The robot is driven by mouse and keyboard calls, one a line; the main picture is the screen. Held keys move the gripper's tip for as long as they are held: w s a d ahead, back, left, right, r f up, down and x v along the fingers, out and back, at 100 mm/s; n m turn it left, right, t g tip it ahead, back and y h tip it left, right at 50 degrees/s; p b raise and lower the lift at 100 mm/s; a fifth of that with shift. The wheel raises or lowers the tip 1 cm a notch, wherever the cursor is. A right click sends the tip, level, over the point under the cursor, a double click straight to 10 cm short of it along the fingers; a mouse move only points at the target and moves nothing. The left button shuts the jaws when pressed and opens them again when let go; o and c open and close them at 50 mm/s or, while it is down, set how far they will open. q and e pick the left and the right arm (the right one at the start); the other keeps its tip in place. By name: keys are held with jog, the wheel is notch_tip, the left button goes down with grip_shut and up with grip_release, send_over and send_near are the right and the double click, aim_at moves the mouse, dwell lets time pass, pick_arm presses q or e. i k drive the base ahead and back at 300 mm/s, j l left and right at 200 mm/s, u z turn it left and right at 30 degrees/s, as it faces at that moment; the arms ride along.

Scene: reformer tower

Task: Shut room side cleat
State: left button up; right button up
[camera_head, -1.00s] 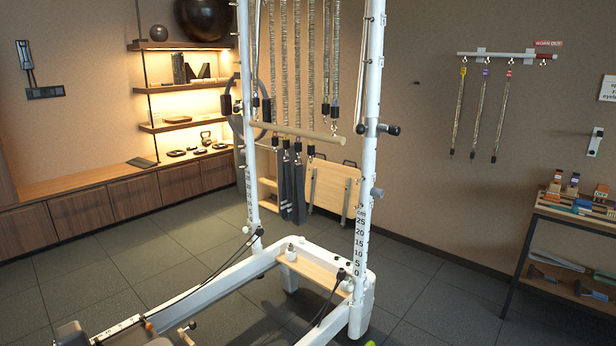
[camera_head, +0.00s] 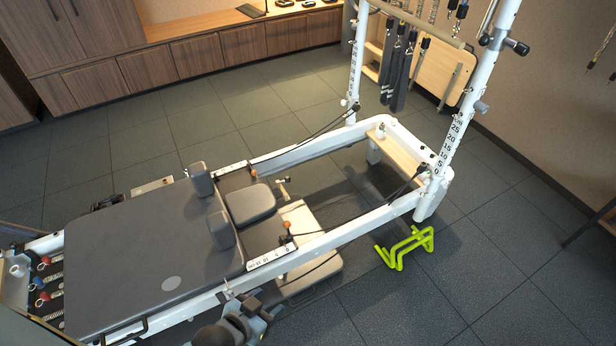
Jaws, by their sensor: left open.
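Two dark rope cleats show on the reformer, each with a black rope running to it. One cleat (camera_head: 351,104) is at the foot of the far white upright, and the other cleat (camera_head: 424,170) is by the near upright. I cannot tell which is the room side one, nor whether either is open or shut; both are small. My left gripper (camera_head: 262,304) is at the bottom of the view, beside the near rail of the reformer. It is open and well apart from both cleats. My right gripper is not in view.
The grey padded carriage (camera_head: 150,250) and shoulder rests fill the left. A lime green step frame (camera_head: 404,246) stands on the floor beside the near upright. Wooden cabinets (camera_head: 190,62) line the back wall. The tiled floor at the lower right is clear.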

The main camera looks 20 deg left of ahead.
aim_at(287, 225)
jog(key=i+j+z, duration=0.1)
jog(key=j+z, duration=0.3)
jog(key=j, duration=0.2)
jog(key=j+z, duration=0.45)
jog(key=i+j, duration=0.05)
jog(key=j, duration=0.1)
